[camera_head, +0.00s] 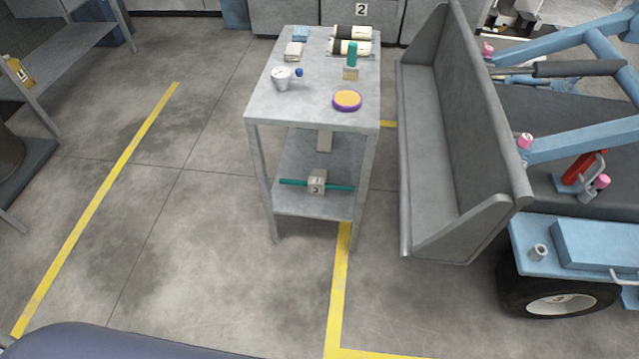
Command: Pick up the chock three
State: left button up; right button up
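A small beige-grey block (317,182) with dark markings sits on the lower shelf (300,202) of a grey metal table, near the shelf's front. The marking looks like a 3, but it is too small to read surely. A teal bar (342,187) sticks out from both sides of the block; I cannot tell whether it passes through or behind it.
The table top (270,105) overhangs the shelf. It carries a purple-orange disc (347,100), a gauge (282,77), a green-topped item (351,57) and black-and-white rolls (350,47). A grey bench (440,150) stands close on the right. Floor (190,250) is clear in front and left.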

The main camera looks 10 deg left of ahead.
aim_at(317, 184)
jog(key=z, duration=1.8)
jog(key=u, duration=2.05)
jog(key=i+j+z, duration=0.1)
jog(key=z, duration=0.25)
jog(key=j+z, duration=0.1)
jog(key=z, duration=0.3)
jog(key=i+j+z, duration=0.1)
jog(key=z, duration=0.25)
jog(key=i+j+z, duration=0.1)
jog(key=j+z, duration=0.2)
jog(key=j, duration=0.8)
jog(key=j+z, duration=0.3)
jog(key=j, duration=0.75)
jog(key=k+j+z, duration=0.1)
jog(key=j+z, duration=0.2)
jog(key=j, duration=0.8)
